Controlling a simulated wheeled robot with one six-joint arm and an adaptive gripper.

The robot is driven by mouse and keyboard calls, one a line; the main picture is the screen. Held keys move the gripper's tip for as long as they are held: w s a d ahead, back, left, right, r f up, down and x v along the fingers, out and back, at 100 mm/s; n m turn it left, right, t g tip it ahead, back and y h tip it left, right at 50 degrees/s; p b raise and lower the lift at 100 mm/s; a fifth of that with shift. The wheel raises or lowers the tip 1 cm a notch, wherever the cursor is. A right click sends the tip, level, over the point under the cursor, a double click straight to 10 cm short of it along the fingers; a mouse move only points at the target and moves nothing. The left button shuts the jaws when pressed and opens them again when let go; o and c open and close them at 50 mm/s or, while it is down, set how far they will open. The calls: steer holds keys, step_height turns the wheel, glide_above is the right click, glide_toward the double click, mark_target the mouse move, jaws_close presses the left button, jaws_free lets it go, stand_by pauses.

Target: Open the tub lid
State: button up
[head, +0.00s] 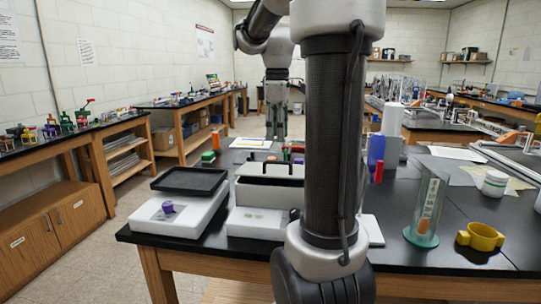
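A small white tub (495,183) with a pale lid and a greenish label stands upright at the right on the black benchtop, on or beside a tan sheet. Its lid (496,176) appears to be on. I cannot tell how it fastens. My arm's large grey and black links fill the middle of the head view, from the top edge to the bottom.
A yellow cup-like part (481,237) and a clear cylinder (428,208) on a base stand nearer. White instruments (180,222) with dark trays occupy the left bench end. Floor at left is clear.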

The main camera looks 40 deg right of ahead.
mark_target(280, 164)
steer(key=shift+s+n, duration=0.1)
steer(key=shift+n, duration=0.2)
steer(key=shift+f, duration=0.3)
step_height(280, 164, down, 7)
steer(key=shift+d+f, duration=0.1)
jaws_close()
